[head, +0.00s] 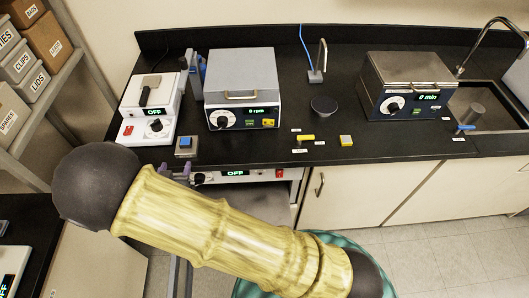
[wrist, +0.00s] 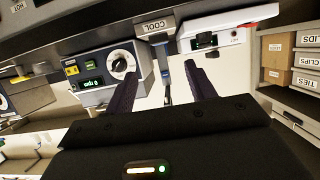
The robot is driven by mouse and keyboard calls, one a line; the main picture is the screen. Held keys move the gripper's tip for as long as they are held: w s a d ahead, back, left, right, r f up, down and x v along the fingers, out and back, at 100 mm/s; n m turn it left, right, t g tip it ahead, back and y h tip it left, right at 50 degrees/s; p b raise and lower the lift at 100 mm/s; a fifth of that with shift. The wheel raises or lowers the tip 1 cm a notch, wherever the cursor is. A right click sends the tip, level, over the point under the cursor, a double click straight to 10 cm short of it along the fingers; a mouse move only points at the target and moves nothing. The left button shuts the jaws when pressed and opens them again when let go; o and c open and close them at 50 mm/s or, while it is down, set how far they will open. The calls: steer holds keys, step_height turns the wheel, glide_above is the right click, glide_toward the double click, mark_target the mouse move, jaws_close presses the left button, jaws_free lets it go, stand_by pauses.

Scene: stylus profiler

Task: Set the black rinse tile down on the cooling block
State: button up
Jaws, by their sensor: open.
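A small grey block with a blue top (head: 185,147), seemingly the cooling block, sits near the counter's front edge at the left. A COOL label (wrist: 155,27) shows in the wrist view. I cannot surely pick out the black rinse tile; a dark-handled piece (head: 147,94) rests on the white instrument. My gripper (head: 175,171) shows in the head view just below the block in the picture, partly hidden by my arm. In the wrist view my gripper (wrist: 163,78) has its dark fingers wide apart, with no tile between them.
The white instrument (head: 133,130) and the 0 rpm box (head: 243,93) stand behind the block. A round black dish (head: 323,106) and small yellow items (head: 346,140) lie to the right. A second box (head: 410,88) and a sink (head: 497,103) are farther right. Shelving (head: 50,90) stands left.

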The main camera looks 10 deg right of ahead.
steer(key=w+d+r+g+y, duration=0.1)
steer(key=w+d+r+g, duration=0.2)
steer(key=d, duration=0.4)
steer(key=w+d+r+g+y, duration=0.1)
steer(key=w+d+r+g, duration=0.15)
steer(key=d, duration=0.45)
steer(key=s+d+r+g, duration=0.2)
steer(key=s+d+g, duration=0.1)
steer(key=s+d, duration=0.4)
steer(key=s+d+r+n+g, duration=0.1)
steer(key=s+d+r+g, duration=0.2)
steer(key=s+d, duration=0.4)
steer(key=d, duration=0.6)
steer(key=shift+d+r+h, duration=0.2)
steer(key=shift+r+h, duration=0.05)
steer(key=shift+h, duration=0.15)
steer(key=shift+s+d, duration=0.15)
